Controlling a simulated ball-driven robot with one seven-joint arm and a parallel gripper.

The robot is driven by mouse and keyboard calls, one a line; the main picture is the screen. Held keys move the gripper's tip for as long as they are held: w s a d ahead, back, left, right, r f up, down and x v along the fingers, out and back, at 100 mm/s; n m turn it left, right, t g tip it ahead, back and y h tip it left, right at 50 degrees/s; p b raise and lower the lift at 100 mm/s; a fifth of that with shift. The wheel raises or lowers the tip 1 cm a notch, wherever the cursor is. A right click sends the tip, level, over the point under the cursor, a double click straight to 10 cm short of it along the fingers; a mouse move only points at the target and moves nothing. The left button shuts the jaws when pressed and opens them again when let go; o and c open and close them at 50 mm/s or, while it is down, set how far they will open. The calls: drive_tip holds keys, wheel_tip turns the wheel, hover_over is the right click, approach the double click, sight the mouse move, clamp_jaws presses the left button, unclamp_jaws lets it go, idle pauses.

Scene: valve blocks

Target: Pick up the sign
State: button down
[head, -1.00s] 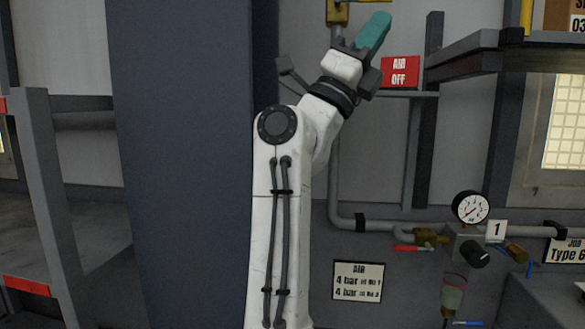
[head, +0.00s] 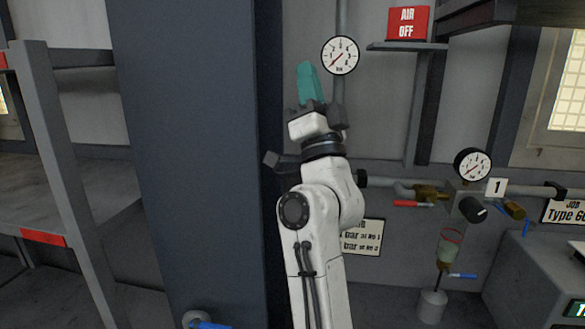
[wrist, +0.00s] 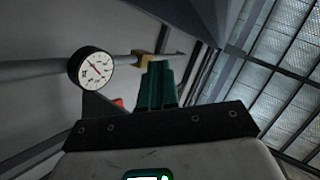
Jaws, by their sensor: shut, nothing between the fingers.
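The red sign (head: 408,23) reading AIR OFF stands upright on a small grey wall shelf (head: 405,46) near the top of the head view. My gripper (head: 306,66) has teal fingers that point up; it is to the left of the sign, lower and apart from it. The fingers (wrist: 157,68) are shut together with nothing held in the wrist view. A small red patch (wrist: 118,102) shows beside a gauge there; I cannot tell whether it is the sign.
A round gauge (head: 340,55) on a vertical pipe is close to my fingertips. A dark blue column (head: 185,150) stands left of my arm. A second gauge (head: 472,165), pipes and valves are at the right. A white notice (head: 368,238) is partly behind my arm.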

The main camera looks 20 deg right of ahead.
wheel_tip(320, 180, down, 15)
drive_tip(key=a+n+g+y, duration=0.2)
drive_tip(key=n+g+y, duration=0.3)
drive_tip(key=n+y, duration=0.1)
drive_tip(key=shift+w+a+f+n+g+y, duration=0.15)
drive_tip(key=shift+w+a+n+g+y, duration=0.1)
drive_tip(key=shift+w+n+g+y, duration=0.3)
drive_tip(key=shift+s+t, duration=0.1)
drive_tip(key=shift+t, duration=0.15)
